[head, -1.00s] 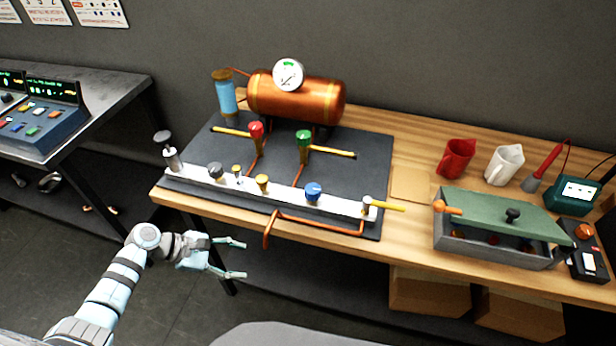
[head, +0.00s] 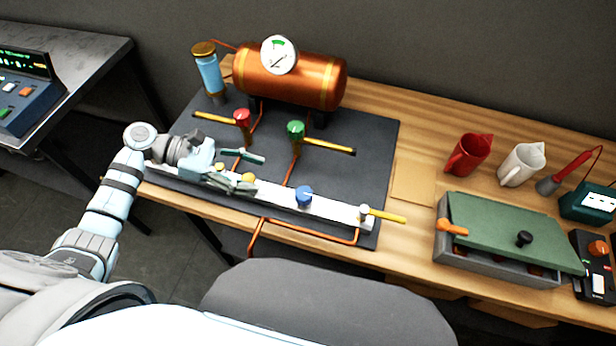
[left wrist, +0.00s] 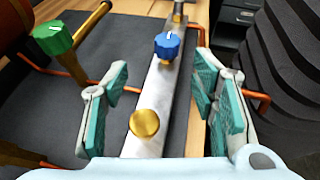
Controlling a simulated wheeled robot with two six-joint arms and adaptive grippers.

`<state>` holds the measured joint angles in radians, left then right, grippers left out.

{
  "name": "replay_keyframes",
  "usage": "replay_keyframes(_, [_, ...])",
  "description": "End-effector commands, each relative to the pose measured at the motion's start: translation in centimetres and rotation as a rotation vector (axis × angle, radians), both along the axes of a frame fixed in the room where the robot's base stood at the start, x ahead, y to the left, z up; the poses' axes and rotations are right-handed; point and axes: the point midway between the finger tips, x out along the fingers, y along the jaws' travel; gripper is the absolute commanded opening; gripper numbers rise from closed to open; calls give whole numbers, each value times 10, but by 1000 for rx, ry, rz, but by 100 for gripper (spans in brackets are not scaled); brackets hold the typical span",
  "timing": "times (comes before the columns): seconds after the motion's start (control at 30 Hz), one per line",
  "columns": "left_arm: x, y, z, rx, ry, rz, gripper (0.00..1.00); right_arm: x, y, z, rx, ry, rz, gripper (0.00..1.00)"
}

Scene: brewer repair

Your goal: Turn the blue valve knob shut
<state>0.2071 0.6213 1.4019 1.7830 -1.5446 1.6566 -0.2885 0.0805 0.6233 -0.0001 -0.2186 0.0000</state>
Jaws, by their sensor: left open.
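The blue valve knob (head: 304,196) sits on the white manifold bar (head: 275,197) along the front of the dark mat. In the left wrist view the blue knob (left wrist: 167,46) stands ahead, beyond a brass knob (left wrist: 145,124). My left gripper (head: 254,171) is open over the left part of the bar, left of the blue knob and not touching it. In the left wrist view its fingers (left wrist: 163,90) spread to either side of the bar, with nothing held. My right gripper is not in view.
A red knob (head: 242,117) and a green knob (head: 296,129) stand behind the bar, below a copper tank (head: 290,76). A yellow lever (head: 385,215) lies at the bar's right end. A green-lidded box (head: 510,229) is further right.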

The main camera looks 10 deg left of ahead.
Motion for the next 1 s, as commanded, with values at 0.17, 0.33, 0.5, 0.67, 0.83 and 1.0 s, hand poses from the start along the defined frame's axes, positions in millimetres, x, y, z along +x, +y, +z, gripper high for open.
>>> replay_keyframes(0.17, [4,-39,-15,-7,0,7,53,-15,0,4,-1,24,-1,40])
replay_keyframes(0.33, [11,-82,-34,-4,0,9,53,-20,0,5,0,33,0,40])
replay_keyframes(0.5, [16,-109,-46,-1,0,7,53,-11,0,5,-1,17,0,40])
replay_keyframes(0.67, [18,-118,-50,1,0,4,53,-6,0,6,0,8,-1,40])
replay_keyframes(0.83, [18,-119,-51,1,0,4,53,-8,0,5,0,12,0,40])
replay_keyframes(1.0, [18,-119,-51,1,0,5,37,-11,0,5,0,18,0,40])
